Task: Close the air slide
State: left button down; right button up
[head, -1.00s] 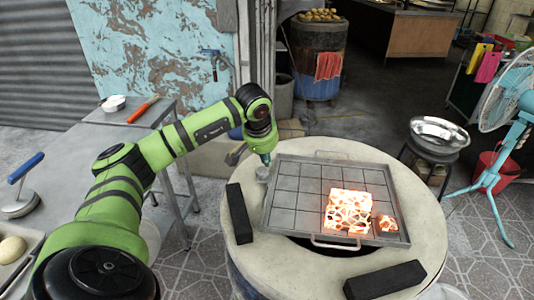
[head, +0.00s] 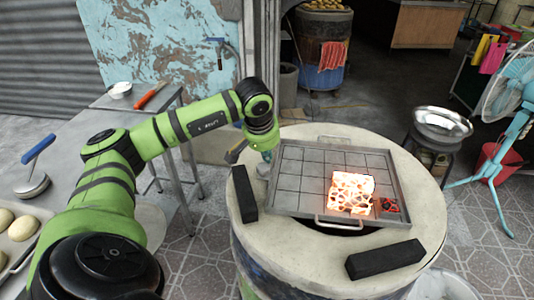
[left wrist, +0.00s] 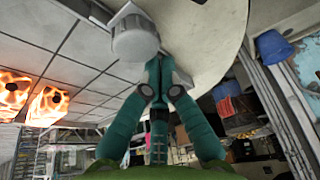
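My left gripper (left wrist: 161,72) has its teal fingers together at the tips, beside a grey round knob (left wrist: 135,42) in the left wrist view. The tips touch or nearly touch the knob; I cannot tell whether anything is pinched between them. In the head view my left gripper (head: 265,157) points down at the left edge of the square gridded tray (head: 300,178), with the grey knob (head: 263,170) at its tips. The knob may belong to the air slide; no slide plate or opening shows clearly. My right gripper is not in view.
The tray lies on the round barrel top (head: 300,240), with glowing coals (head: 351,192) and a small darker coal (head: 389,205) on it. Black bars (head: 243,194) (head: 385,260) lie left and front. A steel bowl (head: 441,124) and fan (head: 510,110) stand right; a metal table (head: 100,150) left.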

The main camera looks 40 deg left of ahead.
aim_at(261, 168)
pick_arm(q)
jog(key=v, duration=1.2)
jog(key=shift+r, duration=0.15)
